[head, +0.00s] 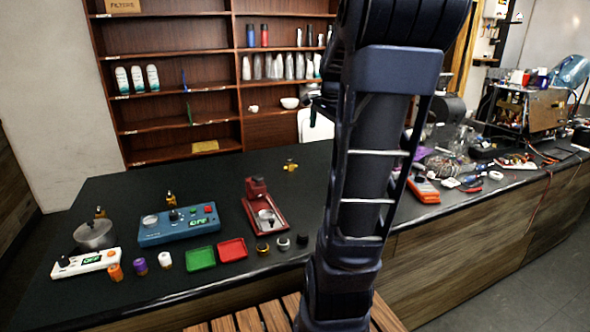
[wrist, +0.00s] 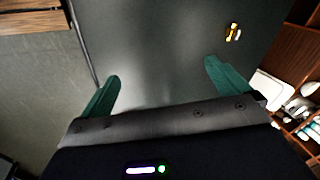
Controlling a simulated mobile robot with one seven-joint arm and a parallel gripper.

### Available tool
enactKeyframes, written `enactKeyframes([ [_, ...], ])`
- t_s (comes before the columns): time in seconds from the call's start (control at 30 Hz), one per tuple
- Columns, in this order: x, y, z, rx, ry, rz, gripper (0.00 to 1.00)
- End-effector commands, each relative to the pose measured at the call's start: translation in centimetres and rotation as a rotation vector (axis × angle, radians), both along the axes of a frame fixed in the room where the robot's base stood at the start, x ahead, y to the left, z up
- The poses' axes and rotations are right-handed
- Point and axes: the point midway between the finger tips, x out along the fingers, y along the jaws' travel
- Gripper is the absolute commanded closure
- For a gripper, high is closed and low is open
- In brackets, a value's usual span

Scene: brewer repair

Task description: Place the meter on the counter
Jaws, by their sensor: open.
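An orange handheld device that looks like the meter (head: 424,189) lies on the dark counter (head: 130,205), right of my arm in the head view. It rests near the counter's front edge. My gripper (wrist: 165,88) shows in the wrist view with its two green fingers wide apart and nothing between them. Bare counter surface lies beyond the fingers. The orange device is not visible in the wrist view. In the head view my arm stands in front of the middle of the counter and hides most of the gripper.
A small brass part (head: 291,165) sits farther back. Tools and a brewer (head: 528,108) crowd the right.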

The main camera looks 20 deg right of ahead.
Motion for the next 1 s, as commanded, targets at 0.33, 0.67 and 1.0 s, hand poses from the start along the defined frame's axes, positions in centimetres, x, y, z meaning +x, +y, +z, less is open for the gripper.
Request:
enactKeyframes([
  [0.33, -7.7, 10.8, -0.5, -0.181, -0.06, 0.638, 0.0],
  [0.67, -14.5, 16.5, -3.0, -0.36, -0.102, 1.137, 0.0],
  [1.0, -15.9, 17.4, -3.8, -0.405, -0.108, 1.25, 0.0],
])
